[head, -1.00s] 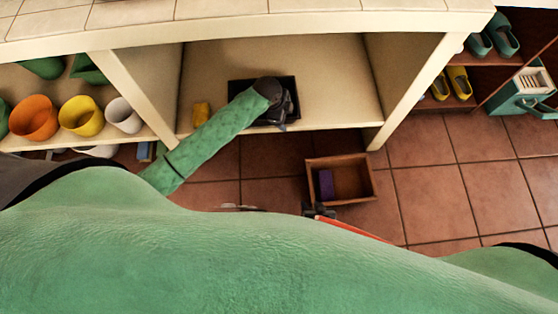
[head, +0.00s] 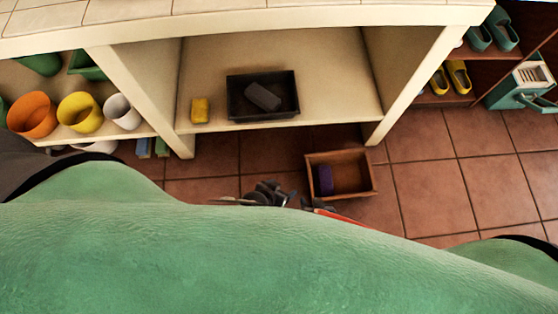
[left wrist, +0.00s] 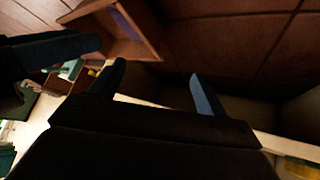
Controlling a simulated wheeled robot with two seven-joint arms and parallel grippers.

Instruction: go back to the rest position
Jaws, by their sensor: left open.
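My left gripper (head: 288,196) is low in the head view, just in front of my body and left of the wooden crate. In the left wrist view, its two fingers (left wrist: 156,92) stand wide apart with nothing between them. A small dark part of my right gripper (head: 312,205) shows at the edge of my body, close to the left one. My body hides most of it, so its jaws cannot be read. A thin red-orange strip (head: 345,217) lies beside it; I cannot tell what it belongs to.
A black tray (head: 236,108) holding a dark grey block (head: 263,96) stands on the shelf, beside a yellow block (head: 200,110). The wooden crate (head: 367,167) on the floor holds a purple block (head: 325,180). Coloured pots (head: 80,113) stand left. Floor tiles (head: 430,190) are clear at right.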

